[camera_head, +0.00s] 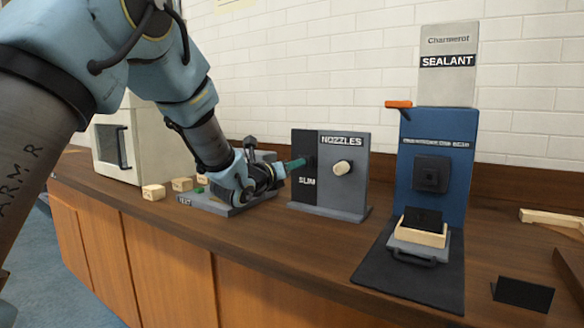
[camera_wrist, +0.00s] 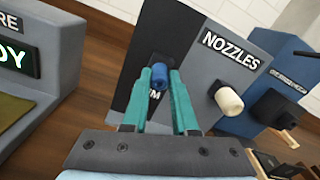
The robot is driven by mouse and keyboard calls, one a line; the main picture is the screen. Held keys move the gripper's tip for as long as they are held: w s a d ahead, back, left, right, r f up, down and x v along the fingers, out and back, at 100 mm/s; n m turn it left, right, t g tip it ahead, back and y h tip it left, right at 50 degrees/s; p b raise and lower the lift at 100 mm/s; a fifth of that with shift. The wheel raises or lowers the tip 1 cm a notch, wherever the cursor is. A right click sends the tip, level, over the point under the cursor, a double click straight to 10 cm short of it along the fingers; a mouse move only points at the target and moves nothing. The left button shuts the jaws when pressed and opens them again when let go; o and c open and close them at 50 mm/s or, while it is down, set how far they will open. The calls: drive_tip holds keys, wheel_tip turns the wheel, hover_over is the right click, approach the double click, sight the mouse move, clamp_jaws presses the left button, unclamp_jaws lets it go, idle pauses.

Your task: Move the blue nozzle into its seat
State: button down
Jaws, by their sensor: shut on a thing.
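The blue nozzle (camera_wrist: 159,77) is between the teal fingertips of my gripper (camera_wrist: 160,84) in the wrist view. It is at the dark left half of the nozzle stand (camera_wrist: 140,55), above the partly covered SLIM label. Its far end is at a dark round seat (camera_wrist: 159,59); I cannot tell how deep it sits. In the head view my gripper (camera_head: 300,163) reaches the stand's left panel (camera_head: 303,142) from the left, and the nozzle is not clearly visible there.
A cream nozzle (camera_head: 342,168) sticks out of the stand's right half. A blue sealant machine (camera_head: 434,170) with an orange lever stands to the right. Small wooden blocks (camera_head: 153,192) and a grey base plate (camera_head: 215,207) lie to the left. A black card (camera_head: 523,294) is front right.

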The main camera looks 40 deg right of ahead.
drive_tip(key=shift+d, duration=0.3)
drive_tip(key=c, duration=0.6)
unclamp_jaws()
drive_tip(key=b+v, duration=0.3)
drive_tip(key=v, duration=0.7)
drive_tip(key=shift+a, duration=0.35)
